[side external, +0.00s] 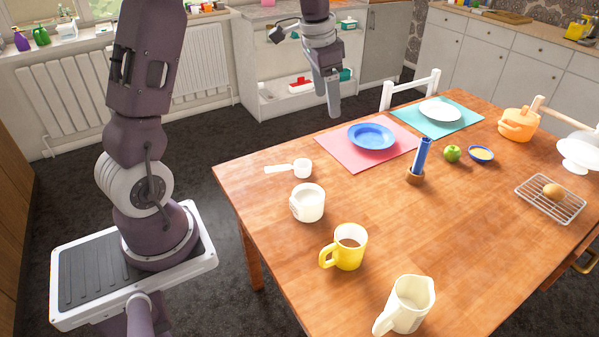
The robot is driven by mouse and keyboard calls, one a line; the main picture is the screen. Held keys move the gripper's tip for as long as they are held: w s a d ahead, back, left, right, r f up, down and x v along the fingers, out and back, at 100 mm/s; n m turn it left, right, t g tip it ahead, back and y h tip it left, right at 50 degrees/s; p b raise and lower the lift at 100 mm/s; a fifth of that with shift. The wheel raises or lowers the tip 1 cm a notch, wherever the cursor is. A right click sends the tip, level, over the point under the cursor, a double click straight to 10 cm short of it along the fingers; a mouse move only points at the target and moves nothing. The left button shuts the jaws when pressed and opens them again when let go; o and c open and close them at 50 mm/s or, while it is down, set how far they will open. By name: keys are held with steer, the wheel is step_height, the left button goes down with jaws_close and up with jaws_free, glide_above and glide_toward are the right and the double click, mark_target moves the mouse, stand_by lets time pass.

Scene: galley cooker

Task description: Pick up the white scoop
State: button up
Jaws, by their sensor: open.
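The white scoop (301,168) lies on the wooden table near its left edge, its flat handle pointing left. Nothing covers it. My gripper (333,108) hangs above the table's far left side, up and to the right of the scoop in the picture. It points down, is open and holds nothing. It is well apart from the scoop.
A white cup (308,203) stands just in front of the scoop, with a yellow mug (346,248) and a cream jug (407,305) nearer. A blue plate (372,136) on a pink mat (340,152) lies behind right.

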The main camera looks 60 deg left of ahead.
steer(key=w+a+f+g, duration=0.1)
steer(key=w+a+f, duration=0.2)
steer(key=a+f, duration=0.45)
steer(key=m+g, duration=0.1)
steer(key=m, duration=0.2)
glide_toward(299, 164)
steer(key=d, duration=0.1)
steer(key=f, duration=0.8)
steer(key=shift+s+d+f, duration=0.1)
steer(key=shift+s+d, duration=0.25)
steer(key=c, duration=1.5)
step_height(299, 164, up, 10)
steer(key=shift+r, duration=0.1)
steer(key=shift+c, duration=0.2)
